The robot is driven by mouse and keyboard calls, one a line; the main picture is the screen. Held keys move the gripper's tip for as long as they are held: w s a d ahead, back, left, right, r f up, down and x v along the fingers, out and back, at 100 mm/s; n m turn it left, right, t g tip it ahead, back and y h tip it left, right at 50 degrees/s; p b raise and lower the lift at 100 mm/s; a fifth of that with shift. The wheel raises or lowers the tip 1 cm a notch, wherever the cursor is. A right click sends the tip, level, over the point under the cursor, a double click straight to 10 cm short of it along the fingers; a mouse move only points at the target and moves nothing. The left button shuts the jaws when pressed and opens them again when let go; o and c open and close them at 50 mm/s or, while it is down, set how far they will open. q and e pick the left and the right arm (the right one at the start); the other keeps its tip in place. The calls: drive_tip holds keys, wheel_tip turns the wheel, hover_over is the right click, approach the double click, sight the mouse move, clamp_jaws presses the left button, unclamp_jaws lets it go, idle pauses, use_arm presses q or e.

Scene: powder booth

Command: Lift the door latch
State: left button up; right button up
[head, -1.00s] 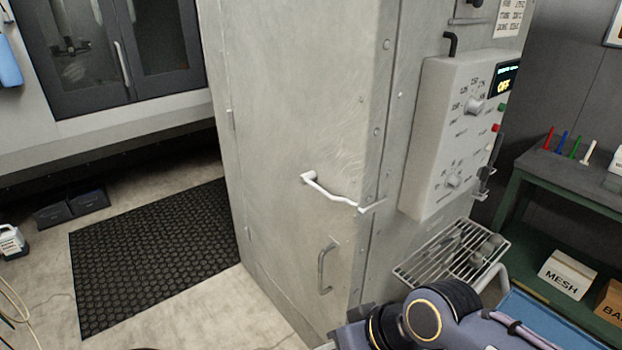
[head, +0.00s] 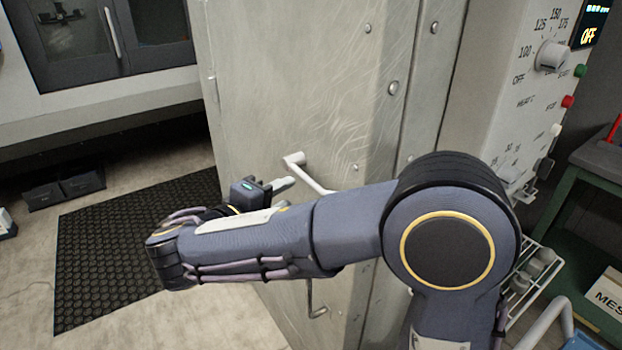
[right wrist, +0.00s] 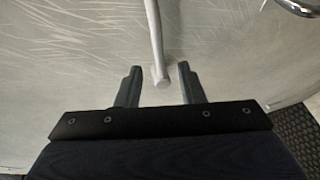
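The door latch (head: 312,174) is a white bent bar on the grey metal door. Its left end, a round knob, shows clear; its right part is hidden behind my right arm. My right gripper (head: 282,185) is just below and left of that knob. In the right wrist view the latch bar (right wrist: 155,40) comes down from the top and ends in its knob. The open fingers of my right gripper (right wrist: 160,68) stand on either side of the knob, with gaps on both sides; I cannot tell the depth. My left gripper is not in view.
The grey door (head: 290,80) fills the middle. A control box (head: 530,90) with knobs and an OFF display is at the right. A curved door handle (head: 316,300) shows partly below my arm. A black mat (head: 120,250) covers the floor at left.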

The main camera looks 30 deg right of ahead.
sight(307, 182)
drive_tip(key=shift+p+x, duration=0.6)
drive_tip(key=shift+x, duration=2.95)
drive_tip(key=shift+s, duration=0.1)
clamp_jaws()
